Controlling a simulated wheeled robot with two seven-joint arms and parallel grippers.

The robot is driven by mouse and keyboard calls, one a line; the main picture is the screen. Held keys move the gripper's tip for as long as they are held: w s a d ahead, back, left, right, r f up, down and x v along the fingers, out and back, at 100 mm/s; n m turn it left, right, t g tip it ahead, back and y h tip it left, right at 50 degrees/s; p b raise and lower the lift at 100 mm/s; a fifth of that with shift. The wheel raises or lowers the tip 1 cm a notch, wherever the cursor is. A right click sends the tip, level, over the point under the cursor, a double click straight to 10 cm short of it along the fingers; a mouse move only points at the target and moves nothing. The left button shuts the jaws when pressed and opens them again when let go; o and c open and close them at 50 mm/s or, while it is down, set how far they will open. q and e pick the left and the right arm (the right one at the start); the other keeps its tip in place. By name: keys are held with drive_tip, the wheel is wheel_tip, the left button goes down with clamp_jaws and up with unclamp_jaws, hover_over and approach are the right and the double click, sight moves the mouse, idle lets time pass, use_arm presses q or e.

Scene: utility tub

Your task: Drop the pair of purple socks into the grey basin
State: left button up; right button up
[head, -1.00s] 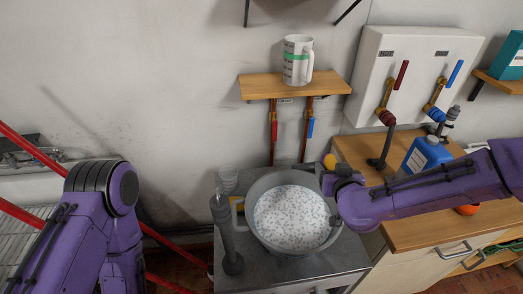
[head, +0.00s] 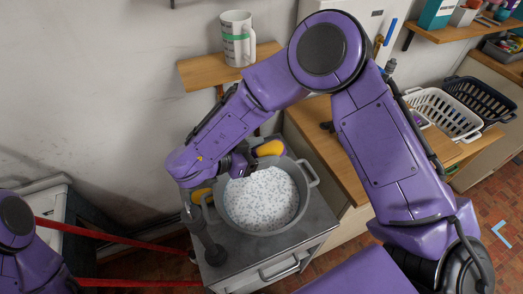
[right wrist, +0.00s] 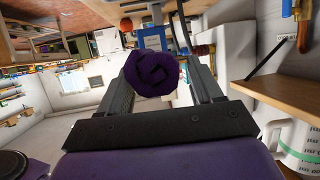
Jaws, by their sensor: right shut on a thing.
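The grey basin (head: 307,172) stands on a grey-topped cabinet, with white speckled contents filling its inside. My right gripper (head: 239,162) is at the basin's back-left rim, with my arm reaching over from the right. In the right wrist view, the pair of purple socks (right wrist: 153,74) is a dark rolled bundle between the fingers, and the gripper is shut on it. The socks are hard to tell from the dark gripper in the head view. My left arm shows at the left edge; its gripper is out of view.
A dark grey upright cylinder (head: 211,248) stands left of the basin. A yellow thing (head: 270,148) is at the back rim. A mug (head: 237,38) stands on a wall shelf (head: 202,74). White (head: 440,112) and dark baskets (head: 482,100) are at right.

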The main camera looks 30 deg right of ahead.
drive_tip(key=shift+s+a+m+g, duration=0.25)
drive_tip(key=shift+s+m+g, duration=0.05)
drive_tip(key=shift+s, duration=0.3)
drive_tip(key=shift+s+a+m+g, duration=0.2)
drive_tip(key=shift+s+m+g, duration=0.1)
drive_tip(key=shift+s, duration=0.25)
wheel_tip(320, 180, down, 6)
drive_tip(key=b, duration=0.7)
drive_tip(key=shift+w, duration=0.15)
drive_tip(key=o, duration=1.4)
drive_tip(key=b+v, duration=0.2)
drive_tip(key=v, duration=0.8)
drive_tip(key=shift+a, duration=0.25)
drive_tip(key=shift+r, duration=0.15)
